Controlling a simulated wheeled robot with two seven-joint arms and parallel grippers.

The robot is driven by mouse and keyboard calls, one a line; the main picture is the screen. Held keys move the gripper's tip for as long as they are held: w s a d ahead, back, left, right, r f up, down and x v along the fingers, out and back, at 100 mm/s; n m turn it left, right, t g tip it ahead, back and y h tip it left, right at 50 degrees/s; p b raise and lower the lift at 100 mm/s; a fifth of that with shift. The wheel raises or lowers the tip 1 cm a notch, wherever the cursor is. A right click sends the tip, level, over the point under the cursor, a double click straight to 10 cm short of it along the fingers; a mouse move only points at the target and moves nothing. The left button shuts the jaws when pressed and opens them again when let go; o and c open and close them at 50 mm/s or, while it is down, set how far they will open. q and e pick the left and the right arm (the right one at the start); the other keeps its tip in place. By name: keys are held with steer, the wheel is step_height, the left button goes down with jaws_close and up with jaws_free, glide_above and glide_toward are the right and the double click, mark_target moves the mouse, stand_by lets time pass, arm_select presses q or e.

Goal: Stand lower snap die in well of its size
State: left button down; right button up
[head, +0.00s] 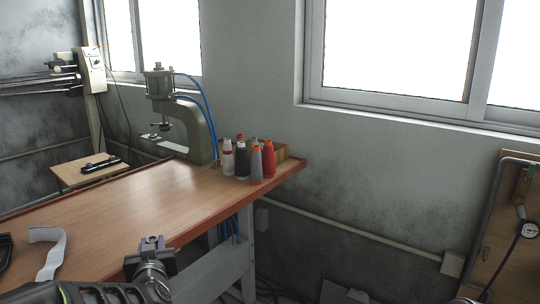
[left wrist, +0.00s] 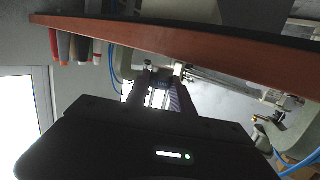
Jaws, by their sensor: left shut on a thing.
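My left gripper (head: 151,256) is low in the head view, in front of the wooden table's near edge. Its fingers also show in the left wrist view (left wrist: 160,88), close to the table edge. They are shut on a small part that is too small and dark to make out clearly. I cannot confirm from its look that it is the lower snap die. No well can be made out in either view. My right gripper is not in view.
The wooden table (head: 130,215) has a wide bare middle. A white strap (head: 50,255) lies at left. A side table (head: 85,175) stands behind.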

arm_select(q)
steer(key=s+d+f+m+t+h+p, duration=0.1)
steer(key=s+d+f+m+h+p, duration=0.3)
steer(key=d, duration=0.7)
step_height(320, 180, down, 2)
steer(key=shift+s+f+h+p, duration=0.1)
steer(key=shift+s+h+p, duration=0.6)
steer(key=shift+s+h, duration=0.1)
steer(key=shift+w+a+f, duration=0.1)
